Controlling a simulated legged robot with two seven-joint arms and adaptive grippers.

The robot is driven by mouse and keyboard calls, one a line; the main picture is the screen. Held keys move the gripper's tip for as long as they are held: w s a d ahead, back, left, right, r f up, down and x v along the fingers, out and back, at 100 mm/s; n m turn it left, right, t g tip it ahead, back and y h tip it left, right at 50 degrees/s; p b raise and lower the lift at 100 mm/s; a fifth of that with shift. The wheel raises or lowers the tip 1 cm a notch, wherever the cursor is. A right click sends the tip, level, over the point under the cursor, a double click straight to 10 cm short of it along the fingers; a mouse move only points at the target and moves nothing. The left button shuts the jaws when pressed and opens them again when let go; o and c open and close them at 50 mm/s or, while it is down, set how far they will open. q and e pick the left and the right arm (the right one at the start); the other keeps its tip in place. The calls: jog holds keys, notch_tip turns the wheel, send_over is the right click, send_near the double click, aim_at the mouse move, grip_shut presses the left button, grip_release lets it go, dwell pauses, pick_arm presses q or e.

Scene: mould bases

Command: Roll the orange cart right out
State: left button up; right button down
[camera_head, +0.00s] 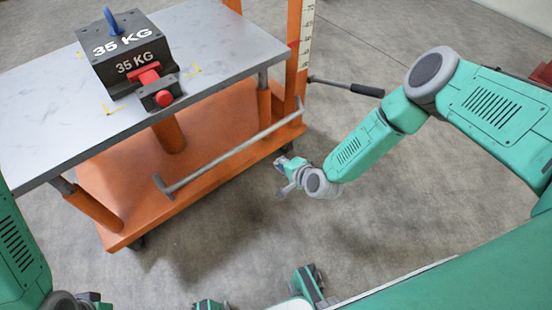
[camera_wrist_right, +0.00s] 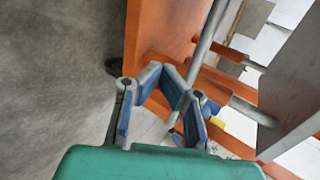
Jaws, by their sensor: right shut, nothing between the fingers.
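The orange cart (camera_head: 205,150) stands at the left in the head view, with a grey top plate (camera_head: 50,105) and an orange lower deck. A grey push bar (camera_head: 235,152) runs along its near side; a grey bar also shows in the right wrist view (camera_wrist_right: 209,32). My right gripper (camera_head: 283,176) is shut and empty, just right of the bar and apart from it in the head view. In the right wrist view its blue-lined fingers (camera_wrist_right: 163,70) point toward the cart. My left gripper (camera_head: 92,298) is only partly visible at the bottom left edge; its fingers are hidden.
A black 35 KG block (camera_head: 125,50) with a blue ring and a red-handled part sits on the cart top. An orange post with a scale (camera_head: 305,30) and a black-gripped lever (camera_head: 345,86) stand at the cart's right end. Bare concrete floor (camera_head: 400,200) lies right of the cart.

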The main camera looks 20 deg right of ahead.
jog(key=s+d+p, duration=0.2)
jog(key=s+d, duration=0.1)
jog(key=s, duration=0.4)
jog(key=shift+s, duration=0.4)
dwell(0.3)
jog(key=c, duration=1.8)
grip_release()
jog(key=shift+s, duration=0.1)
jog(key=v, duration=1.1)
jog(key=shift+s+d+r, duration=0.15)
jog(key=shift+s+r, duration=0.1)
